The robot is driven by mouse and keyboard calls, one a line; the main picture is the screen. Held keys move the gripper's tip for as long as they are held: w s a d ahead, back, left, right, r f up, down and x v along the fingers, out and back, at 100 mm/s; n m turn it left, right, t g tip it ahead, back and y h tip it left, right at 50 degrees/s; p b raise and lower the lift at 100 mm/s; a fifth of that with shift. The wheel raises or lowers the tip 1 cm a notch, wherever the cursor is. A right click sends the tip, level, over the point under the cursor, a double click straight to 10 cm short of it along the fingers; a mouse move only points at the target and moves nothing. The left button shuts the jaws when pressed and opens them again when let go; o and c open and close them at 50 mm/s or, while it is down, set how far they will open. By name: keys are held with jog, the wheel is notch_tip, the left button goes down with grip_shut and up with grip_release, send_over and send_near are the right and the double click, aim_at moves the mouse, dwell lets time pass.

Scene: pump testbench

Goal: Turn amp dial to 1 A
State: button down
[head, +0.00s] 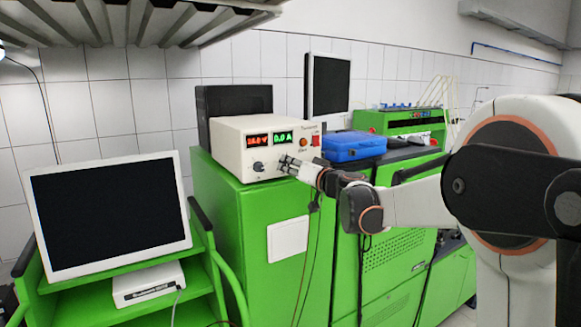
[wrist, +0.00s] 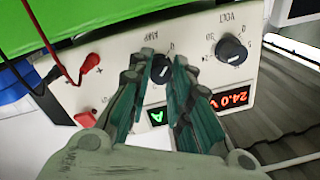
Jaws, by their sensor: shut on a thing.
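The white power supply (head: 228,150) stands on the green cabinet, its front panel facing me. Its red display (head: 258,141) shows volts, reading 24.0 V in the wrist view. Its green display (head: 282,138) reads 0.0 A. In the wrist view the panel appears upside down. The dark amp dial (wrist: 161,70) sits between my fingertips, under the AMP label. My gripper (wrist: 161,62) is shut on this dial, with fingers on both sides. In the head view my gripper (head: 286,163) covers the amp dial. The volt dial (wrist: 232,48) is beside it, untouched.
Red and black leads (wrist: 62,70) plug into the panel close to my fingers and hang down the cabinet front. A red switch (head: 316,141) is at the panel's right. A blue case (head: 354,147) lies right of the supply. A monitor (head: 110,212) stands at left.

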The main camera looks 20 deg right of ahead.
jog(key=shift+m, duration=0.3)
jog(key=m+b, duration=0.2)
jog(key=m, duration=0.2)
jog(key=shift+f+m, duration=0.15)
jog(key=shift+m, duration=0.15)
jog(key=m+b, duration=0.1)
jog(key=m, duration=0.4)
jog(key=shift+m+t, duration=0.3)
jog(key=shift+t, duration=0.1)
jog(key=c, duration=1.4)
grip_release()
